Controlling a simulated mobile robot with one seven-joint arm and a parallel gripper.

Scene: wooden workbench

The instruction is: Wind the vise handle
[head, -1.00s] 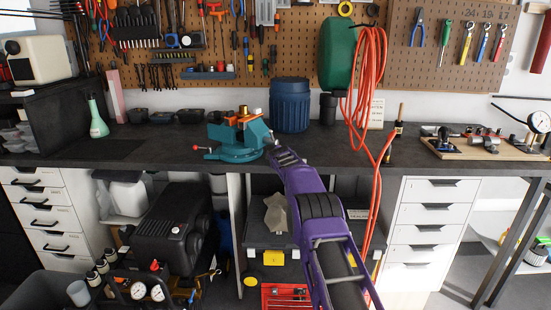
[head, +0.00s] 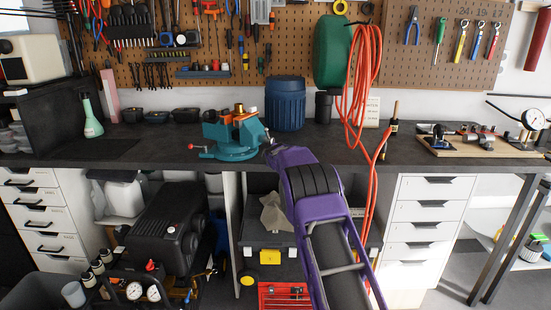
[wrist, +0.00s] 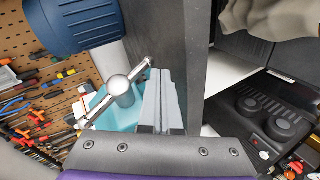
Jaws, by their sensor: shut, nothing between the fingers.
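The teal vise (head: 235,140) stands at the front edge of the dark bench in the head view, with orange-gold parts on top. Its silver handle (wrist: 119,88), a round hub with a crossbar, shows large in the wrist view. The bar slants from lower left to upper right. My gripper (wrist: 160,76) is shut and empty, its grey fingers just right of the hub, near the bar's upper end. I cannot tell whether they touch the bar.
A blue barrel (head: 285,103) stands behind the vise on the bench (head: 330,148). An orange hose (head: 362,75) hangs to the right, down past the bench edge. Drawers (head: 428,215) stand below right. The bench left of the vise is largely clear.

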